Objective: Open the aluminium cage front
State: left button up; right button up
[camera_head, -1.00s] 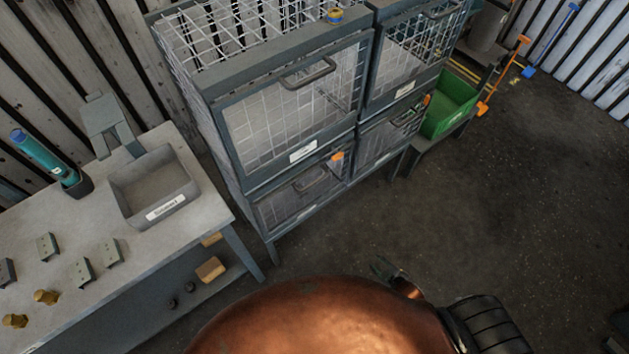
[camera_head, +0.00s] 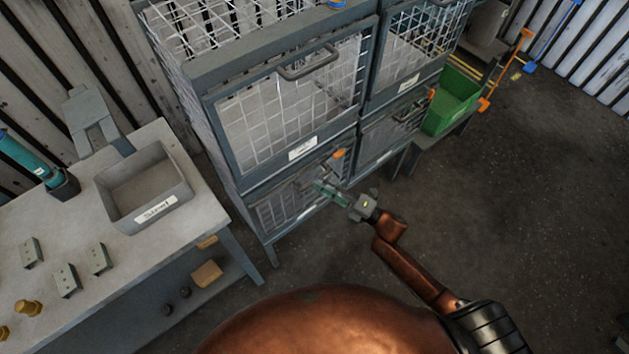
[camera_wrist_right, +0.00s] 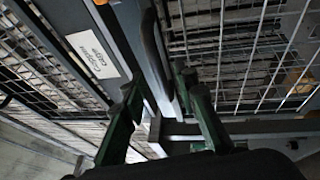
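The cage rack has several wire-mesh fronts in grey frames. The upper left front (camera_head: 285,112) and the lower left front (camera_head: 277,212) face me and look shut. Their white labels are too small to read in the head view, so I cannot tell which front is the aluminium one. My right gripper (camera_head: 322,189) is at the lower left front, and its fingers cover part of that front's handle. In the right wrist view the green fingers (camera_wrist_right: 158,92) stand apart, open. A dark handle bar (camera_wrist_right: 153,45) shows between and beyond them; contact is unclear. My left gripper is out of view.
A workbench (camera_head: 215,205) with a grey labelled bin (camera_head: 145,188) and metal brackets stands left of the rack. A green crate (camera_head: 452,103) is on a low stand at right. The dark floor (camera_head: 500,210) in front of the rack is clear.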

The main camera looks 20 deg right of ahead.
jog(key=shift+x, duration=1.2)
grip_shut()
jog(key=shift+f, duration=0.1)
